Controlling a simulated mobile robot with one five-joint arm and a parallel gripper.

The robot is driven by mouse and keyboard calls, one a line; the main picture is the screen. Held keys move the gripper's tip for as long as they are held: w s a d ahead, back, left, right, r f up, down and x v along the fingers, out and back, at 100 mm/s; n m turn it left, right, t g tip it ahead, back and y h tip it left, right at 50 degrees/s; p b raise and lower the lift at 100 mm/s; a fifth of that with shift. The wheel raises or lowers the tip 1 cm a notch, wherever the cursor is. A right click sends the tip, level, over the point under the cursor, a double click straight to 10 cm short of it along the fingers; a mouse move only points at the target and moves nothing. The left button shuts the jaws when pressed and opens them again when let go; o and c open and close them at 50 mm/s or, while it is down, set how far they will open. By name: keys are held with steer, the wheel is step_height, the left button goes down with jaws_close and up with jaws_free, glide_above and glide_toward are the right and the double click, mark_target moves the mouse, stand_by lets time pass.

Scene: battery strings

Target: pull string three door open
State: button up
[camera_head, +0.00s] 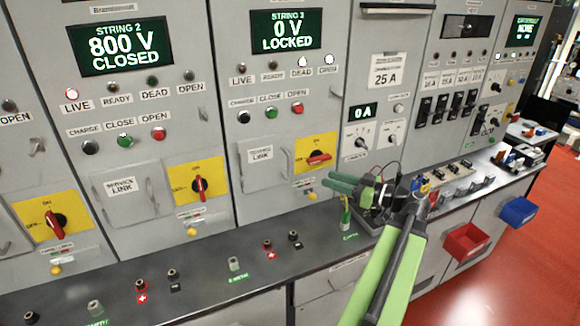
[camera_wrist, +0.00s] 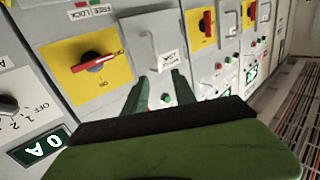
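The string three door (camera_head: 257,172) is a small grey panel labelled SERVICE LINK, with a pale vertical handle (camera_head: 286,163) on its right side. It looks shut and flush with the cabinet. The door also shows in the wrist view (camera_wrist: 140,26), ahead of the fingers. My gripper (camera_head: 331,182) is green, to the right of and below the door, in front of the cabinet and above the worktop. In the wrist view my gripper (camera_wrist: 160,84) has its two fingers apart with nothing between them. The fingers appear clear of the handle.
The string three display (camera_head: 286,32) reads 0 V LOCKED. A yellow plate with a red rotary switch (camera_head: 318,158), its handle near horizontal, sits right of the door. The dark worktop (camera_head: 205,275) carries several sockets. A red bin (camera_head: 465,242) hangs at the right.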

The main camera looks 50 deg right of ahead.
mark_target(289, 162)
steer(key=x, duration=1.1)
steer(key=d+x, duration=0.1)
steer(key=x, duration=0.4)
steer(key=shift+w+a+r, duration=0.1)
steer(key=shift+w+r, duration=0.15)
steer(key=shift+r, duration=0.1)
jaws_close()
stand_by(0.7)
